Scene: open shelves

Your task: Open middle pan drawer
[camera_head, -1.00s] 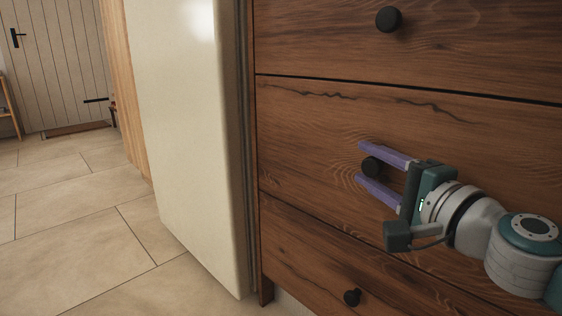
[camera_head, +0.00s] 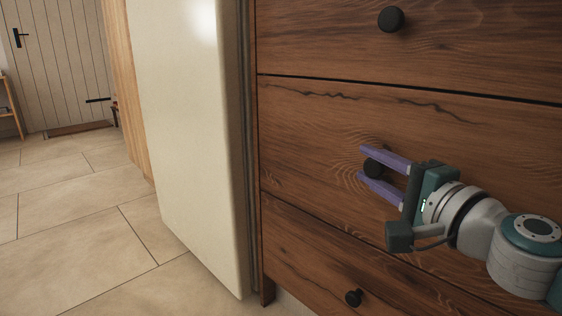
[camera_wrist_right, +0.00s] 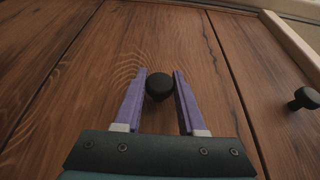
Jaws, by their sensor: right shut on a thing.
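The middle drawer front (camera_head: 310,135) is brown wood and looks flush with the fronts above and below it. Its round black knob (camera_head: 373,167) sits between the purple fingers of my right gripper (camera_head: 367,164). The right gripper is shut on this knob, with one finger on each side. In the right wrist view the knob (camera_wrist_right: 159,86) shows between the fingertips of the same gripper (camera_wrist_right: 159,82). My left gripper is in neither view.
The top drawer has a black knob (camera_head: 391,19), and the bottom drawer has another (camera_head: 353,298). A tall cream appliance (camera_head: 185,140) stands close on the left of the drawers. Bare tiled floor (camera_head: 75,225) lies farther left, with a plank door (camera_head: 60,65) at the back.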

